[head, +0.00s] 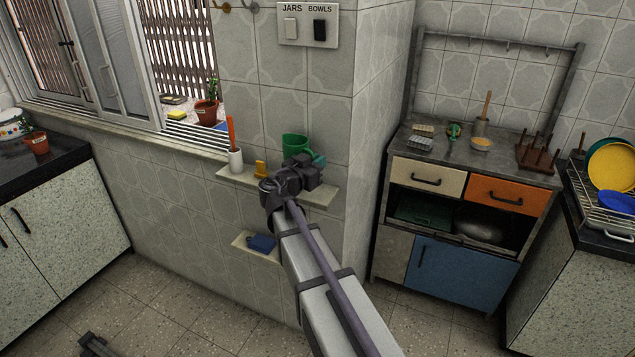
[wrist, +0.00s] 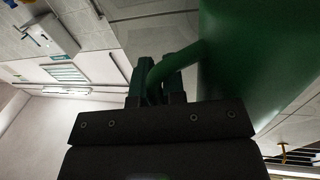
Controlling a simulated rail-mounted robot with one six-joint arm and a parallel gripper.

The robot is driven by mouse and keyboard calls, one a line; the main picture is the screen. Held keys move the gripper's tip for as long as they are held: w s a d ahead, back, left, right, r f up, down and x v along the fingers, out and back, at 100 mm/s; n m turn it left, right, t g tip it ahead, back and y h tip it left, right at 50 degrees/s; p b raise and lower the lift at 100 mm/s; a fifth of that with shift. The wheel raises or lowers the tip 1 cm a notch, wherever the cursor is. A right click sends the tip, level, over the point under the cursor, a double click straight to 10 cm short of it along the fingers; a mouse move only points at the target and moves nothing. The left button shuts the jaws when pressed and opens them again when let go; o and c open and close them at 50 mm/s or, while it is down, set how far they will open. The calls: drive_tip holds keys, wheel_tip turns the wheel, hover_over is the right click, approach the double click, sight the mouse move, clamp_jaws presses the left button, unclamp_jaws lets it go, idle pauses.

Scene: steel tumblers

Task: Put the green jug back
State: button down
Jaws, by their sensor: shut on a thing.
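The green jug (head: 296,143) is upright at the upper wall shelf (head: 232,171), behind my gripper (head: 304,168) in the head view. My gripper hides its lower part, so I cannot tell whether its base touches the shelf. In the wrist view the jug's green body (wrist: 255,45) fills the upper right. Its curved handle (wrist: 178,62) runs between the fingers of my gripper (wrist: 158,82), which is shut on it.
A white cup with an orange-red utensil (head: 235,159) and a small yellow object (head: 261,168) stand left on the same shelf. A lower shelf holds a blue item (head: 262,243). A panel labelled JARS and BOWLS (head: 308,24) hangs above. The wall corner is close right.

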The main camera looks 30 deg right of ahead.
wheel_tip(320, 180, down, 5)
drive_tip(key=b, duration=0.4)
drive_tip(key=shift+r, duration=0.15)
drive_tip(key=shift+w+d, duration=0.15)
drive_tip(key=shift+r, duration=0.25)
drive_tip(key=shift+f, duration=0.15)
drive_tip(key=c, duration=1.2)
unclamp_jaws()
drive_tip(key=shift+a, duration=0.25)
drive_tip(key=v, duration=1.2)
drive_tip(key=s+f+n+g+y, duration=0.5)
drive_tip(key=s+f+y, duration=0.2)
drive_tip(key=s+f, duration=0.4)
drive_tip(key=s+a+f+n+g+y, duration=0.2)
drive_tip(key=s+a+f+n+y, duration=0.4)
drive_tip(key=a+n+y, duration=0.2)
drive_tip(key=shift+s+a+g+y, duration=0.4)
drive_tip(key=shift+a+y, duration=0.2)
drive_tip(key=shift+a, duration=0.35)
